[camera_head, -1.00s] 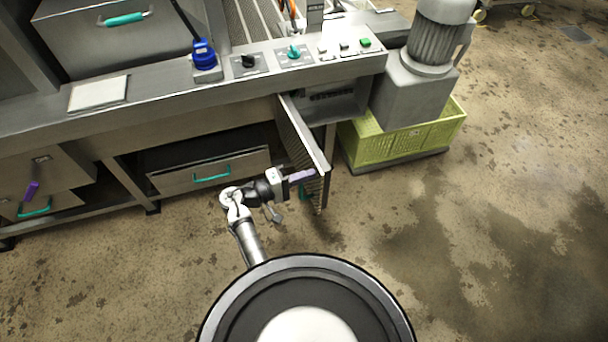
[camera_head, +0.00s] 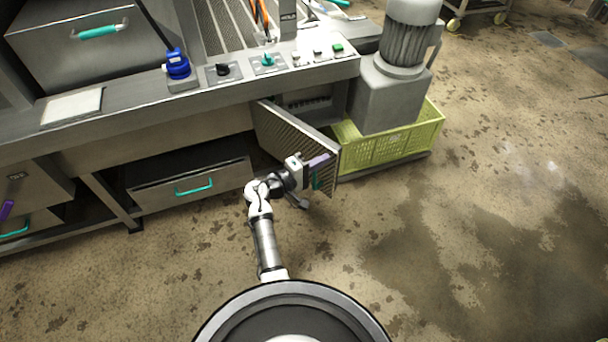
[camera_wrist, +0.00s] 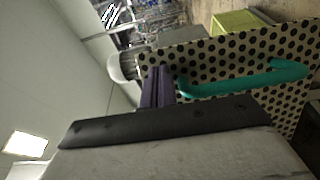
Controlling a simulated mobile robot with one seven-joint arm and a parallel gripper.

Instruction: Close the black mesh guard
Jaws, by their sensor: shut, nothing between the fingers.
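The black mesh guard (camera_head: 290,137) is a perforated hinged panel under the front of the machine's control ledge. It stands partly open, its free edge swung out to the right. In the wrist view the mesh panel (camera_wrist: 225,58) shows its holes and a teal handle (camera_wrist: 245,82). My gripper (camera_head: 318,161) is at the outer face of the panel, near its free edge and the handle. Its purple fingers (camera_wrist: 157,88) are shut and empty, beside the handle's left end. I cannot tell if the fingertips touch the mesh.
A yellow-green crate (camera_head: 395,142) stands on the floor right of the guard, under a grey motor (camera_head: 390,90). A drawer with a teal handle (camera_head: 194,188) is left of my arm. The floor at right and front is clear.

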